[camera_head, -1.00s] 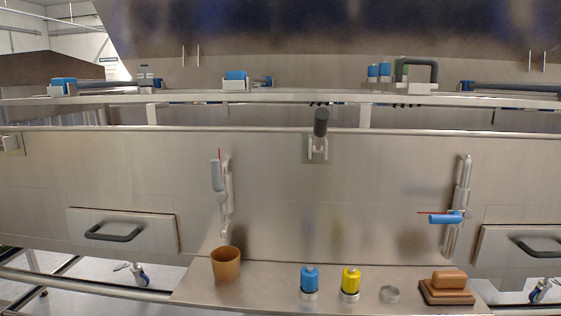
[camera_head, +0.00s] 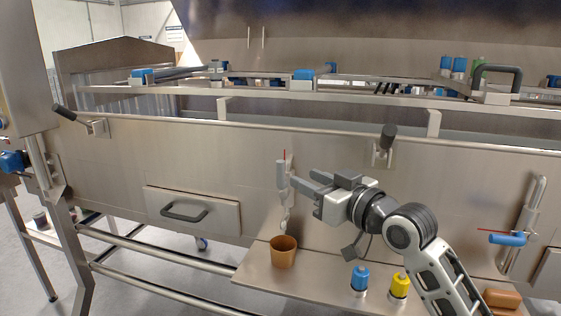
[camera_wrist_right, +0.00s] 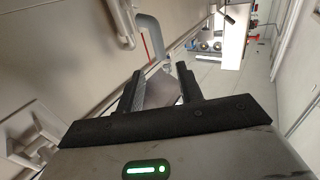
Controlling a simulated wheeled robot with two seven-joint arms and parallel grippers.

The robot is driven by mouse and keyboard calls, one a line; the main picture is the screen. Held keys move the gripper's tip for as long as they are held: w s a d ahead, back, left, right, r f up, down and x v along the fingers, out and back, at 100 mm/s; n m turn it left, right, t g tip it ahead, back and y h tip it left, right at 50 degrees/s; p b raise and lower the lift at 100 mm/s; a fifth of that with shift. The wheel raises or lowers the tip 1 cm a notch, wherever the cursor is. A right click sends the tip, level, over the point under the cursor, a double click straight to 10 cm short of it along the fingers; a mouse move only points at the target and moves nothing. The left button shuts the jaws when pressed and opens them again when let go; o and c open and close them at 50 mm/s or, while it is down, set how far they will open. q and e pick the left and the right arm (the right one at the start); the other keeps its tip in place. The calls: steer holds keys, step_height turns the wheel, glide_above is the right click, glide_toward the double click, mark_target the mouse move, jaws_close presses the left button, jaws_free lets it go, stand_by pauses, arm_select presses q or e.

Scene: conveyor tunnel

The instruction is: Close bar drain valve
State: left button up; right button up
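Two drain valves are on the steel front panel in the head view. The left valve (camera_head: 283,182) has an upright grey handle with a red pointer at its top. The right valve (camera_head: 503,239) has a blue handle lying sideways with a red pointer. My right gripper (camera_head: 302,175) is just right of the left valve, fingers toward it. In the right wrist view its fingers (camera_wrist_right: 159,70) are apart, with nothing visibly held. A grey bent handle with a red pointer (camera_wrist_right: 149,28) shows beyond them. I cannot tell whether the gripper touches the valve. My left gripper is out of view.
An orange-brown cup (camera_head: 283,253) stands below the left valve on the steel shelf (camera_head: 318,279). A blue bottle (camera_head: 359,278), a yellow bottle (camera_head: 399,285) and brown blocks (camera_head: 502,299) are to its right. A drawer (camera_head: 192,211) is at the left.

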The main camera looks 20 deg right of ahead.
mark_target(283, 168)
steer(key=p+x, duration=0.1)
steer(key=x, duration=0.8)
steer(key=shift+w, duration=0.15)
jaws_close()
